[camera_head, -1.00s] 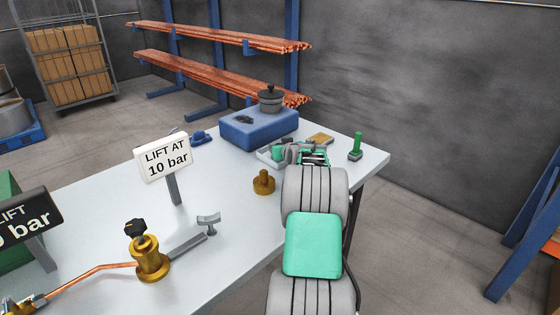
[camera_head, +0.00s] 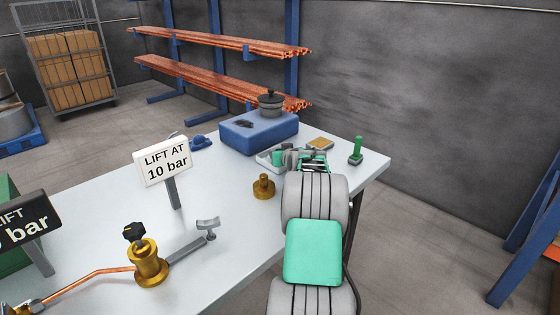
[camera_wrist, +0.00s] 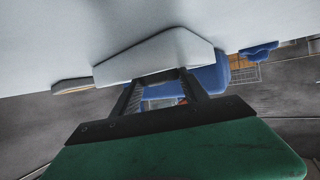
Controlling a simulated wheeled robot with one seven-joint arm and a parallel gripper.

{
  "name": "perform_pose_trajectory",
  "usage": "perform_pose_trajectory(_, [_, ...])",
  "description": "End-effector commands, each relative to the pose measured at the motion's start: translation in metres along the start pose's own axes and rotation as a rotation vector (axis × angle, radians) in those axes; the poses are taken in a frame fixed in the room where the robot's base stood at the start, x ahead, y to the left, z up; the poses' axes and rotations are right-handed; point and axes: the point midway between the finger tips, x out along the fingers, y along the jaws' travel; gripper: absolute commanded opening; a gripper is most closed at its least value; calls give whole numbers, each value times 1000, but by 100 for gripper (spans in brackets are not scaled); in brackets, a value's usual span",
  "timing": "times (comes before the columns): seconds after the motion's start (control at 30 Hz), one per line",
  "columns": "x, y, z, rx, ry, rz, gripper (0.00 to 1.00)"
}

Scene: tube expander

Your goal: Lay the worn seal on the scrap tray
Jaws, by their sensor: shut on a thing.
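The scrap tray appears to be the pale grey tray (camera_head: 266,160) on the table, beside the blue block. In the wrist view a pale grey shape (camera_wrist: 155,57), probably this tray, lies just past my fingertips. My gripper (camera_head: 302,156) is at the tray's right side, seen from behind my arm. In the wrist view my gripper (camera_wrist: 157,82) is shut on a small dark thing between its black fingertips, likely the worn seal. Its shape is mostly hidden there, and my arm hides it in the head view. I cannot tell whether it touches the tray.
The blue block (camera_head: 255,137) with a grey lidded pot (camera_head: 271,104) stands behind the tray. A tan pad (camera_head: 320,143) and a green upright tool (camera_head: 356,151) stand to the right, near the edge. A brass piece (camera_head: 263,187) is left of my arm.

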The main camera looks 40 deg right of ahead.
Motion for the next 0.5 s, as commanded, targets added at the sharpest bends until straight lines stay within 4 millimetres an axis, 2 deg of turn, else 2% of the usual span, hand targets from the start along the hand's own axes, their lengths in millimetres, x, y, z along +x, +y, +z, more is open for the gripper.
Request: perform_pose_trajectory(0.5, [2,0,6,0,1,0,0])
